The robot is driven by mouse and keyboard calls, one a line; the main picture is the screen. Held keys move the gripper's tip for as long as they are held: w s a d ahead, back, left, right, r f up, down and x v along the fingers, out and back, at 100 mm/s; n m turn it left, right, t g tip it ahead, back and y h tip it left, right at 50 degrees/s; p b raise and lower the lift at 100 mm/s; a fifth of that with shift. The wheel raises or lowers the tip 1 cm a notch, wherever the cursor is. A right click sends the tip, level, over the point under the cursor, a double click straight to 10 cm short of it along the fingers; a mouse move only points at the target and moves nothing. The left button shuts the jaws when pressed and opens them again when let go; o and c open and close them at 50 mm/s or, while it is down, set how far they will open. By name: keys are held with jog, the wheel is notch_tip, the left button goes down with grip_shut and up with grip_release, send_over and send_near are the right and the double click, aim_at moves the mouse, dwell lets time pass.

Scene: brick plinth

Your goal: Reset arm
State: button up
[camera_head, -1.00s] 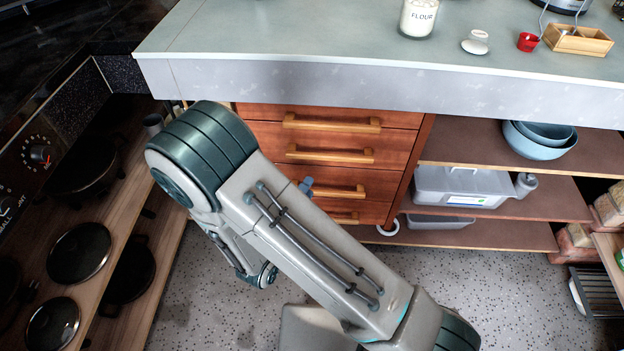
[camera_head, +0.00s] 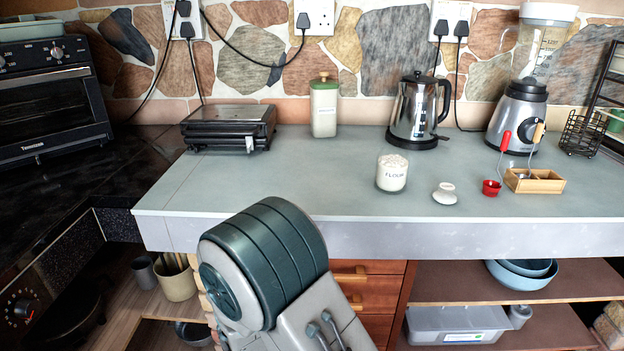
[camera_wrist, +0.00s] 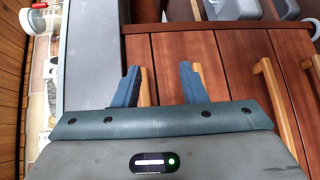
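My gripper (camera_wrist: 160,88) shows in the wrist view with its two blue fingers apart and nothing between them. It faces the red-brown wooden drawer fronts (camera_wrist: 225,55), and a light wooden handle shows partly behind the fingers. Whether the fingers touch the drawers cannot be told. In the head view a thick grey and green joint of my arm (camera_head: 265,265) stands in front of the counter and hides part of the drawers (camera_head: 375,292). My gripper is not visible in the head view.
The counter (camera_head: 290,175) has a flour jar (camera_head: 391,174), kettle (camera_head: 418,112), blender (camera_head: 518,115), sandwich press (camera_head: 229,127) and wooden box (camera_head: 534,180). The counter's front edge is near my arm joint. Open shelves (camera_head: 560,285) hold blue bowls and a grey bin. An oven (camera_head: 50,95) stands left.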

jog(key=s+d+r+m+g+y+p, duration=0.25)
jog(key=s+d+r+g+p, duration=0.2)
jog(key=r, duration=0.25)
jog(key=s+d+r+m+g+y+p, duration=0.1)
jog(key=s+d+r+m+g+p, duration=0.25)
jog(key=d+r+g, duration=0.3)
jog(key=s+a+r+m+t+y+p, duration=0.1)
jog(key=r+y+p, duration=0.3)
jog(key=r, duration=0.4)
jog(key=s+r+m+t+y+p, duration=0.1)
jog(key=r+y+p, duration=0.3)
jog(key=r, duration=0.5)
jog(key=shift+s+a+m+t+y, duration=0.3)
jog(key=shift+s+a+t+y, duration=0.1)
jog(key=shift+s+t+y, duration=0.4)
jog(key=shift+d, duration=0.15)
